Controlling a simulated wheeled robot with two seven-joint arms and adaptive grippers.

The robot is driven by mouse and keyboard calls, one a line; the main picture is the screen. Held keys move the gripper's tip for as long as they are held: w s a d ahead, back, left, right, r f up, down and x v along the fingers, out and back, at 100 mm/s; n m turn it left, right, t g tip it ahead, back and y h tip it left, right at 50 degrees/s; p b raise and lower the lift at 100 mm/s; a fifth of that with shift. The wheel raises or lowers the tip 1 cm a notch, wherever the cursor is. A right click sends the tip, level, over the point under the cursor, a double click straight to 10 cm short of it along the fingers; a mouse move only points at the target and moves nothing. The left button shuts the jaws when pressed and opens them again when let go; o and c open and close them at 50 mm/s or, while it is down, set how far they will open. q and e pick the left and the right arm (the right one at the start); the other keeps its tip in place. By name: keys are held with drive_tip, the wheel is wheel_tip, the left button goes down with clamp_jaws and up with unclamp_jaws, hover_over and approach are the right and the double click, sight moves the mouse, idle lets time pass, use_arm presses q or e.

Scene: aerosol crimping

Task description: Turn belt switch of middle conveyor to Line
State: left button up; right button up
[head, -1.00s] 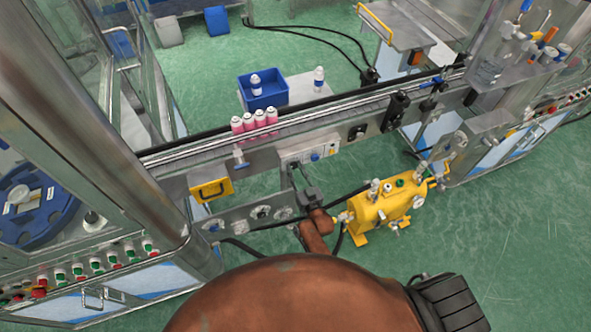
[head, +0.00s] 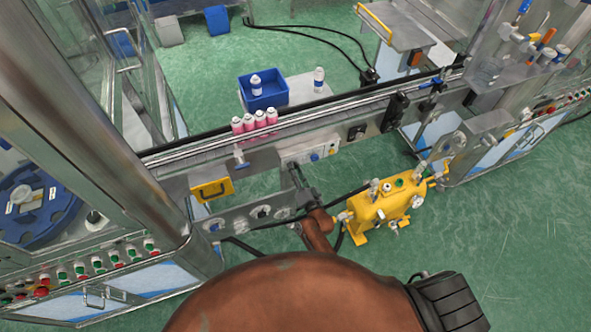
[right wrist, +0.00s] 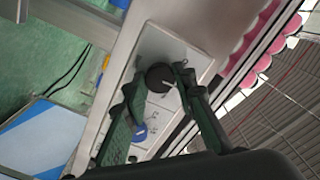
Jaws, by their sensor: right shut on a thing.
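The control panel (head: 325,151) is a pale plate on the front of the middle conveyor, with small knobs and a blue button (head: 315,157). My right gripper (head: 294,168) reaches up to the panel's left end and hides that part in the head view. In the right wrist view, a round black switch knob (right wrist: 158,76) with a pale mark sits between the fingers of my right gripper (right wrist: 160,84), which is shut on it. The blue button (right wrist: 139,132) is below it on the same panel (right wrist: 185,55). My left gripper is not in view.
Several pink-bodied cans (head: 254,121) stand in a row on the conveyor (head: 330,108). A yellow machine (head: 383,207) stands on the floor to the right of my right arm. A yellow-framed box (head: 211,190) is left of the panel. Open green floor lies at right.

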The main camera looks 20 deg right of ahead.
drive_tip(key=shift+m, duration=0.4)
drive_tip(key=o, duration=1.2)
drive_tip(key=shift+c, duration=0.2)
drive_tip(key=s, duration=1.2)
drive_tip(key=shift+d, duration=0.45)
drive_tip(key=shift+f, duration=0.1)
